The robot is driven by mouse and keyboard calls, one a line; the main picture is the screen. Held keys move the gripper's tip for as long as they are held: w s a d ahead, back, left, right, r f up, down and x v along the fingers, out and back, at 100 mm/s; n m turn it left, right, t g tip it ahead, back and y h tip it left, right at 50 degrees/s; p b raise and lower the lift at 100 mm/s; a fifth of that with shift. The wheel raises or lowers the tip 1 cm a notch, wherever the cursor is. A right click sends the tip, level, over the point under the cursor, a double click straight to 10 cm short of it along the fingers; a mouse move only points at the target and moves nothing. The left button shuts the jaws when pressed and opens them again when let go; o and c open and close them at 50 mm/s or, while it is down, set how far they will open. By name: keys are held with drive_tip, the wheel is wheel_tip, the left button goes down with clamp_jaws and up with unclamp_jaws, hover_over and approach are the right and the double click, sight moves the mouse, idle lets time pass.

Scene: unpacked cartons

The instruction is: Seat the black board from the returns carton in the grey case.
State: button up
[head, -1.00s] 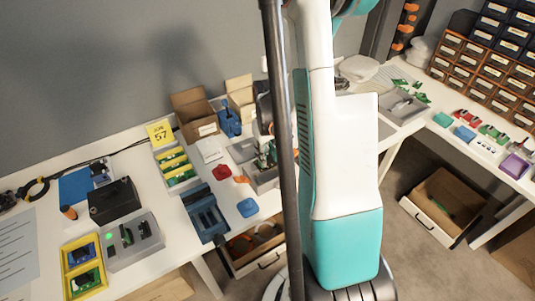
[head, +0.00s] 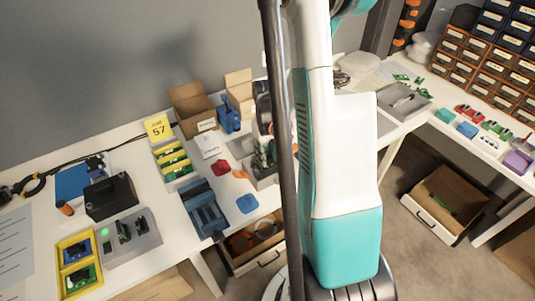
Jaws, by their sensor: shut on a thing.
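My gripper (head: 263,148) is mostly hidden behind my dark pole; a dark part of the arm's end shows just left of the pole, above a grey tray. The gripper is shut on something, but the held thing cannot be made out. Two open cardboard cartons stand by the wall: a larger one (head: 195,110) with a white label too small to read, and a smaller one (head: 240,88). I cannot tell which is the returns carton. The black board cannot be picked out. No grey case is clear; a grey block with slots (head: 133,238) and upright boards stands at the front left.
A blue slotted holder (head: 204,209), a red piece (head: 220,167) and a blue piece (head: 247,204) lie nearby. A yellow tray (head: 76,264) and black box (head: 110,197) stand left. The right-hand table holds coloured cases and drawer racks (head: 485,65).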

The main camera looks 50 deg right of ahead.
drive_tip(key=shift+f+b, duration=1.7)
drive_tip(key=shift+f, duration=0.3)
drive_tip(key=o, duration=1.2)
drive_tip(key=shift+r, duration=0.1)
wheel_tip(320, 180, up, 12)
drive_tip(key=shift+f, duration=0.1)
